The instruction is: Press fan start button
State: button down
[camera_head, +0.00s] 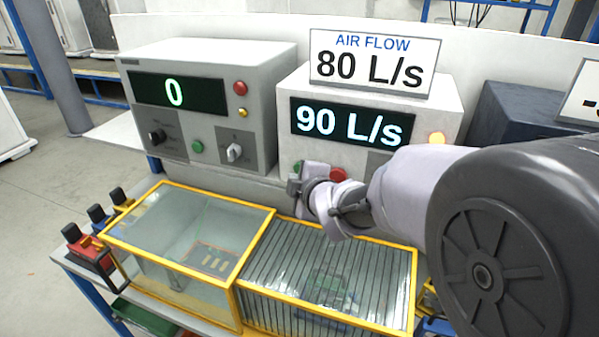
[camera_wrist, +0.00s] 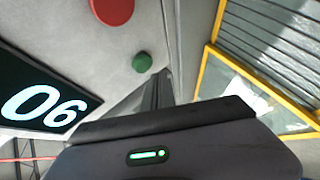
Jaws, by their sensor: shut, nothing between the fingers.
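The fan unit is a light grey box (camera_head: 284,108) with a dark display (camera_head: 352,121) reading 90 L/s; part of that display shows in the wrist view (camera_wrist: 40,95). A green button (camera_wrist: 142,62) and a larger red button (camera_wrist: 112,10) sit on its front panel. In the head view the red button (camera_head: 338,174) is partly hidden by my gripper, and the green one (camera_head: 297,167) shows just above the gripper tip. My gripper (camera_head: 294,186) is shut and empty, close to the panel. In the wrist view its fingertips (camera_wrist: 163,76) are beside the green button; contact cannot be told.
A sign (camera_head: 374,63) on top reads AIR FLOW 80 L/s. Another control box (camera_head: 200,60) showing 0 stands left. Yellow-framed glass cases (camera_head: 190,198) lie below, close under my gripper.

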jog(key=s+b, duration=0.1)
jog(key=s, duration=0.1)
jog(key=s+a+b, duration=0.1)
jog(key=s+b, duration=0.1)
jog(key=shift+a, duration=0.2)
dwell(0.4)
jog(key=s+d+m+g+h, duration=0.2)
jog(key=s+d+m+h, duration=0.1)
jog(key=s+d+m, duration=0.55)
jog(key=s+d+f+m+g, duration=0.2)
jog(key=s+m, duration=0.5)
jog(key=s, duration=0.3)
jog(key=s+d+f+m+g+b, duration=0.1)
jog(key=s+f+m+g, duration=0.1)
jog(key=s+m, duration=0.5)
jog(key=s, duration=0.3)
jog(key=shift+s+d+f+y+b, duration=0.25)
jog(key=shift+d+y+b, duration=0.05)
jog(key=shift+d, duration=0.1)
